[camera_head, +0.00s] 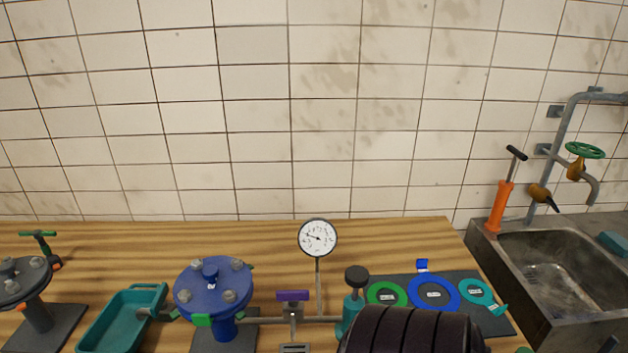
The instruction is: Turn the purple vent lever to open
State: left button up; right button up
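The purple vent lever (293,296) sits on a small grey valve body in the thin pipe between the blue flanged unit and the teal valve. Its bar lies about level, running left to right across the pipe. Nothing touches it. Neither of my grippers can be made out in the head view. The lower end of the lever's fitting reaches the bottom edge of the picture.
A blue flanged unit (213,287) stands left of the lever, a pressure gauge (318,238) and a teal valve (353,304) right. A teal tray (122,318) is further left. A dark ribbed form (411,332) hides the front bench. A sink (556,274) is right.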

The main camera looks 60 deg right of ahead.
aim_at(293, 297)
jog(key=z, duration=1.9)
